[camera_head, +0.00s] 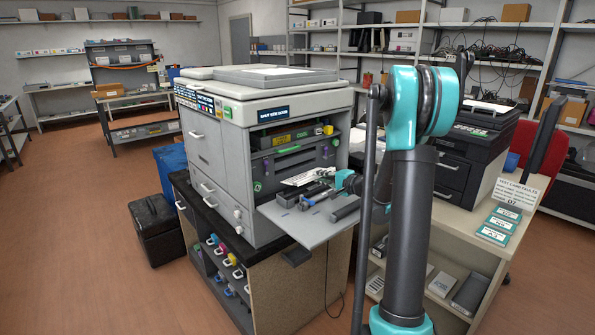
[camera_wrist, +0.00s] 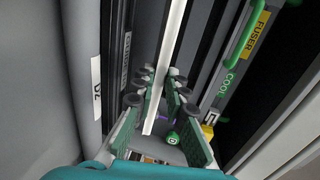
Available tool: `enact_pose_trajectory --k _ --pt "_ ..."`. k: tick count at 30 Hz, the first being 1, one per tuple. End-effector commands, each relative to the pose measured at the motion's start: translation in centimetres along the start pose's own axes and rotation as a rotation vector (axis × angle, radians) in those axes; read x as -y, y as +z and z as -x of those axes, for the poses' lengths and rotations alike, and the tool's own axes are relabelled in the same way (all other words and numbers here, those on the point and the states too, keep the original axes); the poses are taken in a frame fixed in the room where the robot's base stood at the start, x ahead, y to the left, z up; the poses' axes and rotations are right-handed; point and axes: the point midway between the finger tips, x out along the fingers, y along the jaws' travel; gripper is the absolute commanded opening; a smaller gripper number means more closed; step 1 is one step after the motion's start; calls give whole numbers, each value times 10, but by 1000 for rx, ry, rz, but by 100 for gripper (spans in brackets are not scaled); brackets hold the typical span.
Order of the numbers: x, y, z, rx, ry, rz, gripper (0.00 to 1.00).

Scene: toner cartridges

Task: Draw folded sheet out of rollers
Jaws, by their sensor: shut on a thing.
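The folded sheet shows edge-on as a narrow white strip (camera_wrist: 167,60) in the wrist view, running between my fingers. My gripper (camera_wrist: 164,92) has its green pads on either side of the strip and is shut on it. In the head view my gripper (camera_head: 343,181) is at the open side of the large grey copier (camera_head: 222,150), above its folded-down door (camera_head: 312,229). A pale piece (camera_head: 306,177) beside the gripper may be the sheet or a metal part; I cannot tell. The rollers cannot be made out.
The wrist view shows a yellow FUSER label (camera_wrist: 257,31), a green handle (camera_wrist: 247,38) and a green knob (camera_wrist: 172,138) close by. Copier walls flank the gripper tightly. A black printer (camera_head: 468,155) stands right on a table. Brown floor (camera_head: 90,215) is clear at left.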

Motion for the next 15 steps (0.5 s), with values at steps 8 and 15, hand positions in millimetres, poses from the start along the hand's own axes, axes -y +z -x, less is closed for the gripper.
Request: enact_pose_trajectory --k 8,15 --pt "10 0 18 -1 0 0 1" --pt "18 0 33 0 0 0 1"
